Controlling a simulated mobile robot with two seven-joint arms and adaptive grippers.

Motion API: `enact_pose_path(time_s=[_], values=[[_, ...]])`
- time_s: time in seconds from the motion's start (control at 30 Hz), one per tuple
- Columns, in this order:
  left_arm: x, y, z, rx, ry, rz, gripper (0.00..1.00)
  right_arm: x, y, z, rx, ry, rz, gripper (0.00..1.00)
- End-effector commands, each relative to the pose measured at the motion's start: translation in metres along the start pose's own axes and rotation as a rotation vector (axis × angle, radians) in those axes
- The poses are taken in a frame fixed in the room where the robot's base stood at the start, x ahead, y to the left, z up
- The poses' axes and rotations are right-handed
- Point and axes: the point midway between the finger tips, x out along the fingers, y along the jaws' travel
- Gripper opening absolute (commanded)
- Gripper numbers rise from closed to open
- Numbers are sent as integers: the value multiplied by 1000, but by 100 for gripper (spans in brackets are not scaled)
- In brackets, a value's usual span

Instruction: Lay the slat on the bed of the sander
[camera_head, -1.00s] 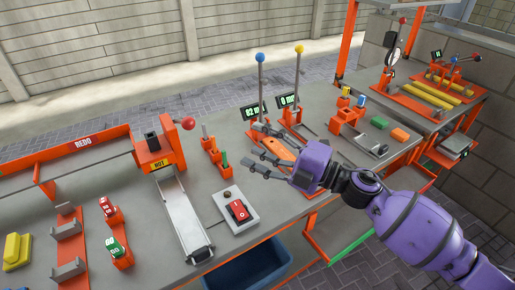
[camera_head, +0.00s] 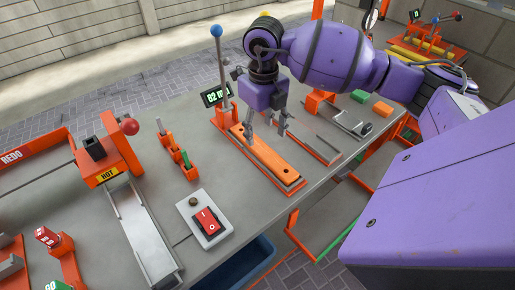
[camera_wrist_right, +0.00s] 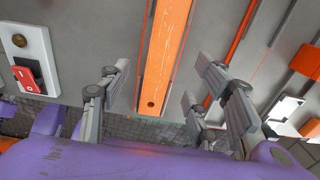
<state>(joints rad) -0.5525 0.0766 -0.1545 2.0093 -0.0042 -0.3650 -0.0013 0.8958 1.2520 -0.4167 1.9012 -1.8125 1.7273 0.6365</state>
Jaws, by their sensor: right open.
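The orange slat (camera_head: 263,155) lies flat along the orange-edged bed (camera_head: 297,187) of the lever station with a blue knob and a lit display. My right gripper (camera_head: 267,135) is open, pointing down over the slat. In the right wrist view, its fingers stand apart on either side of the slat (camera_wrist_right: 165,45), with a gap on each side; the slat's near end shows a dark hole. I see no grip on it. I cannot tell for certain which station is the sander. My left gripper is out of view.
A red switch box (camera_head: 206,222) and a metal chute (camera_head: 143,228) marked HOT stand to the left. A second narrow bed (camera_head: 315,142) lies close to the right of the slat. Green (camera_head: 361,96) and orange (camera_head: 383,109) blocks lie farther right. A blue bin (camera_head: 244,264) is below the table edge.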

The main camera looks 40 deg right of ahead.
Motion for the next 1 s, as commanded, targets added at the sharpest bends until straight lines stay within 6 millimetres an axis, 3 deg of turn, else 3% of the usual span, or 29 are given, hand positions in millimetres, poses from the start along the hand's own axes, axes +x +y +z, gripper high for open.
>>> enact_pose_path(time_s=[0.17,0.43,0.77,1.0], values=[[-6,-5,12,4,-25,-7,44,22,0,-2,-1,3,3,57],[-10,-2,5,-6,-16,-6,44,59,0,-4,-3,1,6,57],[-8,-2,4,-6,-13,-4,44,68,-1,-4,-3,-1,4,57],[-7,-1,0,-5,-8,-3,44,68,-1,-4,-4,-1,4,27]])
